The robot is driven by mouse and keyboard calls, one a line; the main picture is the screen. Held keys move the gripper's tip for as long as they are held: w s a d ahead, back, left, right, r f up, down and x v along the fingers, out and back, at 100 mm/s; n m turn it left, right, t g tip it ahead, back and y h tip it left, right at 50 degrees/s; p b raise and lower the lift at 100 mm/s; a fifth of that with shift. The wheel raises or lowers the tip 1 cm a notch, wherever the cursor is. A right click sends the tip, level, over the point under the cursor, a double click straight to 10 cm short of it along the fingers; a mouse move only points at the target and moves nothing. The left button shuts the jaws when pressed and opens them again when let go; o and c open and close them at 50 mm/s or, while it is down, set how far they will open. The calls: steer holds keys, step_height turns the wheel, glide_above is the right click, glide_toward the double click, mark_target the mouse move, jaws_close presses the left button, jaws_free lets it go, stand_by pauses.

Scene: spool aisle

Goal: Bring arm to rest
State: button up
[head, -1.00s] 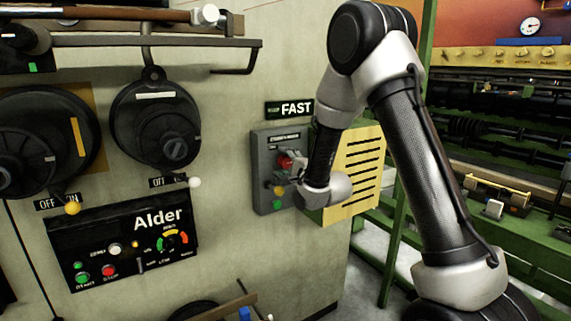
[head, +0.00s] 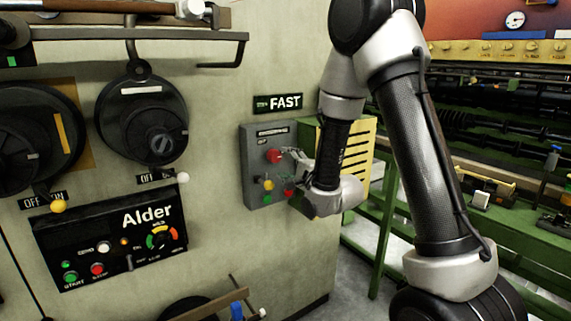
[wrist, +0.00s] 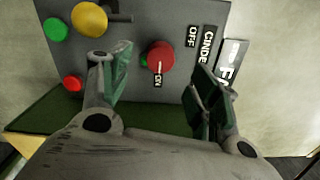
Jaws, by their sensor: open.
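My gripper (head: 292,172) is at the end of my arm, in front of the grey control box (head: 258,203) on the pale wall. In the wrist view my gripper (wrist: 162,78) is open, its two green-padded fingers spread. A red knob (wrist: 160,56) shows between the fingers, and nothing is held. The same red knob (head: 274,156) is in plain sight in the head view, just left of the fingers. The exact gap between fingertips and box is hard to judge. My arm is bent, with its forearm hanging down toward the box.
A yellow slotted panel (head: 358,153) sits right behind my wrist. A green frame (head: 385,235) and machinery stand on the right. The black Alder panel (head: 108,240), a round black dial (head: 142,125) and a rail (head: 90,38) are on the left. Grey floor (head: 355,270) shows below.

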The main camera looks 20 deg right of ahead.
step_height(320, 180, down, 11)
steer(key=s+d+n+g+h, duration=0.2)
steer(key=s+n+g, duration=0.1)
steer(key=n+g, duration=0.25)
steer(key=s+d+f+n+g+h, duration=0.35)
steer(key=s+n+g, duration=0.25)
steer(key=s, duration=0.4)
steer(key=s+d+r+n, duration=0.2)
steer(key=s+d+r, duration=0.1)
steer(key=s+r, duration=0.7)
steer(key=s+d+r+n+g, duration=0.1)
steer(key=s+d+r+n, duration=0.2)
steer(key=s+r, duration=0.7)
steer(key=s+d, duration=0.1)
steer(key=s, duration=0.3)
steer(key=shift+s+d+r, duration=0.15)
steer(key=shift+r, duration=0.2)
